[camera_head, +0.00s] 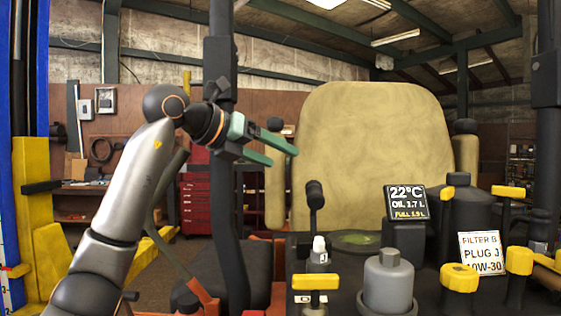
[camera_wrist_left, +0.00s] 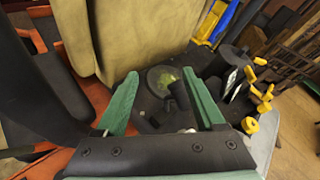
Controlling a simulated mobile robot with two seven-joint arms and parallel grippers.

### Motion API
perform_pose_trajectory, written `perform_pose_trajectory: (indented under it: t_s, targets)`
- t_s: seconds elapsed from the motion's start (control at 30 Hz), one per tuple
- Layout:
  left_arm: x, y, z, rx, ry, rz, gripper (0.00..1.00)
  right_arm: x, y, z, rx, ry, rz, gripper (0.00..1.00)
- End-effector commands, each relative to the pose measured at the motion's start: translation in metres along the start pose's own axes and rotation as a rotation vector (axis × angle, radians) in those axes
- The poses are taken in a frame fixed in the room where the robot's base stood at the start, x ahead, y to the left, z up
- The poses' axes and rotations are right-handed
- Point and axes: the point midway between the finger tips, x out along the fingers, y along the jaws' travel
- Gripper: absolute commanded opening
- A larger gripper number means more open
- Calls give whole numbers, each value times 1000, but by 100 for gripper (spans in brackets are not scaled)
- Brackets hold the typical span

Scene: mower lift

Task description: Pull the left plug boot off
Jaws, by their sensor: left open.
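My left gripper (camera_head: 283,155) is raised in front of the tan seat's left edge, its green fingers apart with nothing between them. The open fingers also show in the left wrist view (camera_wrist_left: 160,74). I cannot tell for sure which part is the left plug boot. A black, boot-like cap on a thin stalk (camera_head: 314,193) stands below and right of the fingers, apart from them. A small white-topped part (camera_head: 319,247) sits below it on the dark deck. A dark cylinder (camera_wrist_left: 178,95) shows beyond the fingers in the wrist view. My right gripper is out of view.
The tan seat (camera_head: 370,160) stands behind the dark deck. A dark upright post (camera_head: 222,180) stands close to my left wrist.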

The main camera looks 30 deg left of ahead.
Motion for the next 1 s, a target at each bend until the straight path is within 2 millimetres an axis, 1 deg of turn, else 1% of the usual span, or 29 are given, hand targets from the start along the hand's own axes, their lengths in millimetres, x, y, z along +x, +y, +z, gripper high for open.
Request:
perform_pose_trajectory:
  t_s: [0.1,0.43,1.0]
  targets:
    - [-9,1,5,1,-3,0,71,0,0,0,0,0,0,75]
    - [-27,4,14,0,-2,0,71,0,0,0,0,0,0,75]
    - [-29,4,15,0,-1,0,71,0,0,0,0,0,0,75]
